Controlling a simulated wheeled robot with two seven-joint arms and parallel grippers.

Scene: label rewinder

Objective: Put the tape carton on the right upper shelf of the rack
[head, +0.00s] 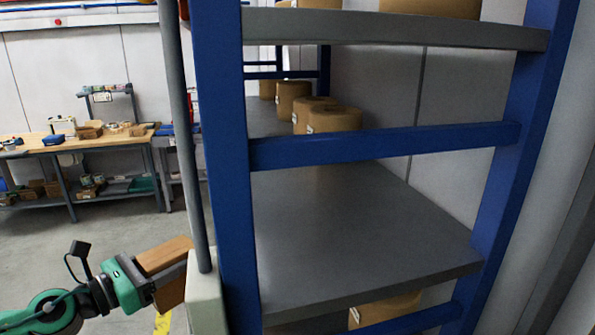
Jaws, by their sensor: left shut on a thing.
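My left gripper (148,281) is at the lower left, in front of the rack's left side, and is shut on a brown box-shaped thing that looks like the tape carton (163,256). The carton is tilted, and its right end is partly hidden behind a grey post. The rack (224,160) has blue uprights and grey shelves. Its upper shelf (390,29) crosses the top of the view and bears brown rolls. A lower shelf (350,235) has a wide bare front part. My right gripper is not in view.
A grey post with a pale base (205,300) stands between the carton and the rack. A blue crossbar (385,145) spans the rack's side. Several brown rolls (333,119) stand at the back of the lower shelf. A cluttered workbench (95,140) is at the far left.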

